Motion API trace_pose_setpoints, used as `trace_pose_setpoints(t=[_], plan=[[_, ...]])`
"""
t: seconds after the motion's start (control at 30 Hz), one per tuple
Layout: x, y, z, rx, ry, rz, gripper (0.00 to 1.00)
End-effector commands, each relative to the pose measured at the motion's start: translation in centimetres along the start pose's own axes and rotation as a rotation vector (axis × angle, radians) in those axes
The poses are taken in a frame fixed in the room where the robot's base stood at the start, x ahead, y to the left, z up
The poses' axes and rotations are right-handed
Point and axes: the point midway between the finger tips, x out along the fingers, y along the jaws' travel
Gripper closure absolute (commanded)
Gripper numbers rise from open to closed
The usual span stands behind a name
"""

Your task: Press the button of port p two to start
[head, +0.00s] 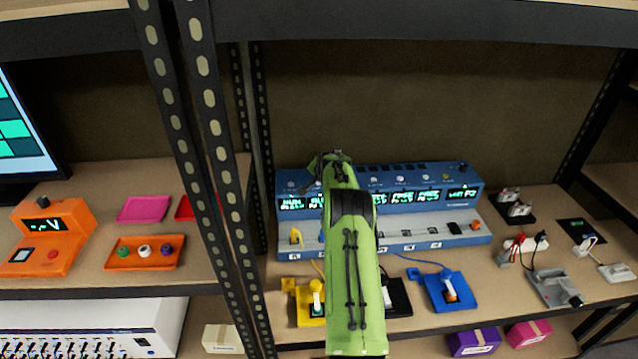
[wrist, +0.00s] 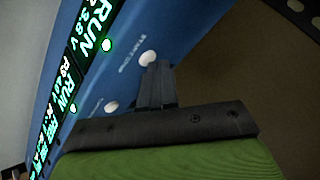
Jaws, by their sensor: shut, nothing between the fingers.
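The blue freeze dryer unit (head: 440,215) stands on the shelf. It has a row of lit displays and a row of small round buttons above them. A separate display (head: 462,194) at its right end seems to read "WAIT P2". My green arm hides part of the row. My gripper (head: 333,157) is shut and empty at the panel's top, left of its middle. In the wrist view its tips (wrist: 157,68) are at a pale round button (wrist: 147,58); I cannot tell whether they touch. Another pale button (wrist: 112,107) is beside it. Two displays there read "RUN", with green lights.
A yellow holder (head: 303,303) and a blue holder (head: 450,290) stand in front of the unit. A black shelf post (head: 205,150) rises to the left. Clips and cables (head: 525,245) lie to the right. An upper shelf edge (head: 430,22) crosses above.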

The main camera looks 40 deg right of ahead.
Motion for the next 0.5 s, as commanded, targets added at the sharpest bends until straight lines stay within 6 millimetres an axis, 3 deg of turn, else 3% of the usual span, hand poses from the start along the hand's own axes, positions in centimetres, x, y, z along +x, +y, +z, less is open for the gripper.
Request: trace_pose_setpoints(t=[0.5], plan=[[-0.79, -0.57, -0.56, 0.0, -0.001, 0.0, 1.0]])
